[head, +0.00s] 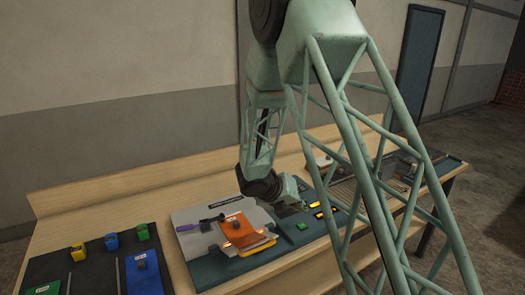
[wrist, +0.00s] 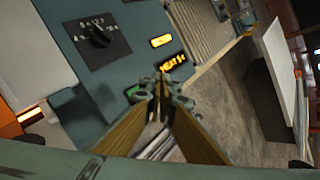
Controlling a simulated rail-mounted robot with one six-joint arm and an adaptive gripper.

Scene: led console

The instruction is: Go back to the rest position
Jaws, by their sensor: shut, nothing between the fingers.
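My gripper (wrist: 162,88) is shut and empty in the wrist view, its fingertips meeting in front of the console (wrist: 65,70). In the head view my gripper (head: 292,207) hangs above the right part of the console (head: 213,274), partly hidden by its own wrist. The console carries a black dial (wrist: 98,36), two lit yellow displays (wrist: 161,41) and a green button (wrist: 132,91). I cannot tell whether the fingertips touch the console.
An orange plate (head: 232,229) lies on a light panel (head: 187,216) beside a purple-handled tool (head: 187,228). A dark mat (head: 95,265) with yellow, blue and green blocks is at the left of the wooden table (head: 120,199). My lattice arm covers much of the right side.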

